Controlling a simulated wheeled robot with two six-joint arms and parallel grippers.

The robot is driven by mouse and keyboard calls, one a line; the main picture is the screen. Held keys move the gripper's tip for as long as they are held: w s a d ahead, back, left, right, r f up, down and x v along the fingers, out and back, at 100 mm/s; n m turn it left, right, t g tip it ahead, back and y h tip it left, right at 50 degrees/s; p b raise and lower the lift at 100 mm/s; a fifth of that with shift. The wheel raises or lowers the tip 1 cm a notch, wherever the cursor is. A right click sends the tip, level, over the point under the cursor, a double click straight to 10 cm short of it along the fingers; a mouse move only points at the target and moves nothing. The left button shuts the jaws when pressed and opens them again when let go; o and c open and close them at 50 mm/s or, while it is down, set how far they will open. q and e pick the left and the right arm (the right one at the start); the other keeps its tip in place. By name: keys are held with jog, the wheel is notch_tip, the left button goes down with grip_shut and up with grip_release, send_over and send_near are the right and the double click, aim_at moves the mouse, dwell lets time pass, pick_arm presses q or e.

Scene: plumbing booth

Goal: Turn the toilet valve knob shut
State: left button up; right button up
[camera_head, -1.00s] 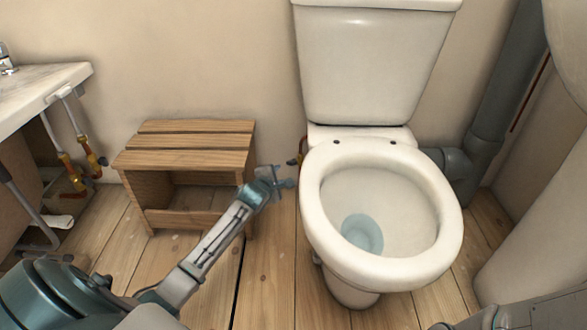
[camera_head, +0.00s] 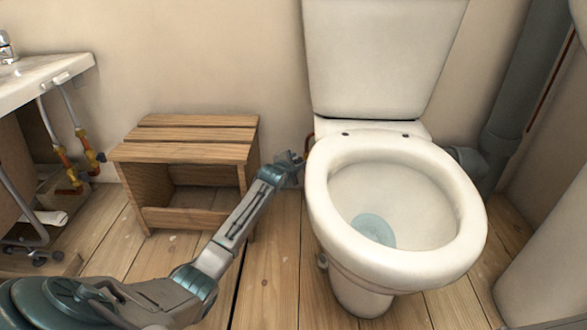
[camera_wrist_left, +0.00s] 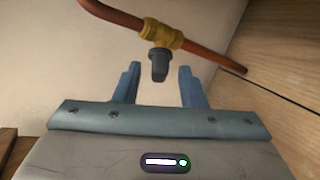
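The toilet valve shows in the left wrist view as a brass body (camera_wrist_left: 160,36) on a copper pipe, with a dark grey knob (camera_wrist_left: 159,66) pointing toward my gripper. My left gripper (camera_wrist_left: 158,85) is open, its two blue-grey fingers on either side of the knob's line, with the knob between or just beyond the fingertips. I see no contact. In the head view my left gripper (camera_head: 292,165) is low by the wall, between the wooden stool and the toilet (camera_head: 395,200), and it mostly hides the valve. My right gripper is not in view.
A wooden step stool (camera_head: 190,150) stands left of my left forearm, close to it. The toilet bowl is close on the right. A sink (camera_head: 40,80) with pipes and valves is at far left. Bare floor (camera_head: 270,260) lies between stool and toilet.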

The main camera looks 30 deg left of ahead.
pick_arm(q)
grip_shut()
dwell(0.4)
jog(key=m+t+b, duration=0.1)
jog(key=m+t+y+b, duration=0.2)
jog(key=shift+d+f, duration=0.1)
jog(key=shift+f, duration=0.15)
dwell(0.3)
jog(key=shift+m+t, duration=0.4)
jog(key=shift+t, duration=0.1)
dwell(0.4)
